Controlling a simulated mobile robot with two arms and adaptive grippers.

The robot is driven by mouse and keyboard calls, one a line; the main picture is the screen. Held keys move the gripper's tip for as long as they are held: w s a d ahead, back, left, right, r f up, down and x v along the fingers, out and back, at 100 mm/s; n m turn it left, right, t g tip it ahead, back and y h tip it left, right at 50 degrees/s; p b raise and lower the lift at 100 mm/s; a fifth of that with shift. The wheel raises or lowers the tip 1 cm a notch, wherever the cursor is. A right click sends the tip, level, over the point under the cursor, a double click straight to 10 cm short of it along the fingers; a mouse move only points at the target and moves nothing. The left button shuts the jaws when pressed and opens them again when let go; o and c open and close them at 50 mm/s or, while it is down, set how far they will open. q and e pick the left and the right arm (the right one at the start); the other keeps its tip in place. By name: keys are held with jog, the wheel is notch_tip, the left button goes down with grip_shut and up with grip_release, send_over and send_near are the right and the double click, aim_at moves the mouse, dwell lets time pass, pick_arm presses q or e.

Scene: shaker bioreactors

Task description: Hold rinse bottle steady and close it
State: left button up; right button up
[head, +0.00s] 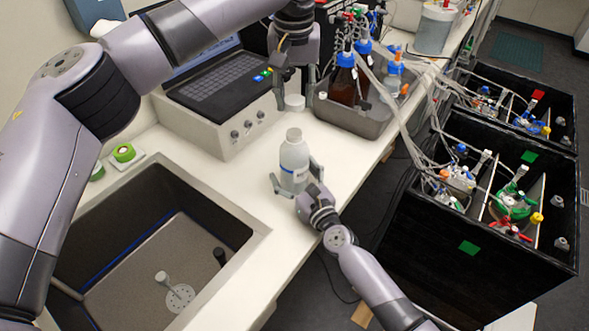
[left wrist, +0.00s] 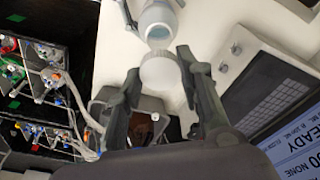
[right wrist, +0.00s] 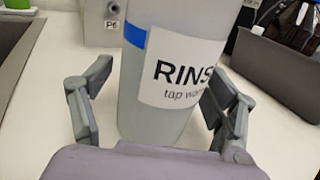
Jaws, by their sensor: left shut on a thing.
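The rinse bottle (head: 294,163) is white with a label and stands upright on the bench. Its mouth is uncovered in the left wrist view (left wrist: 158,24). The label reads "RINS" in the right wrist view (right wrist: 165,75). The white cap (head: 295,103) is held by my left gripper (head: 294,92), above and behind the bottle in the head view. The cap also shows between the left fingertips in the left wrist view (left wrist: 160,72). My right gripper (head: 293,180) has its fingers on both sides of the bottle's lower body, with gaps visible in the right wrist view.
A sink (head: 255,240) lies left of the bottle. A laptop (head: 215,82) on a grey box is behind it. A grey tub (head: 365,125) with brown bottles stands behind right. Black reactor boxes (head: 460,270) with tubing are beyond the bench's right edge.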

jog(key=c, duration=1.7)
pick_arm(q)
send_over(294, 133)
jog(key=shift+f, duration=2.5)
pick_arm(e)
jog(key=shift+o, duration=0.2)
pick_arm(q)
jog(key=shift+f, duration=0.1)
jog(key=shift+f, duration=0.8)
jog(key=shift+f, duration=0.55)
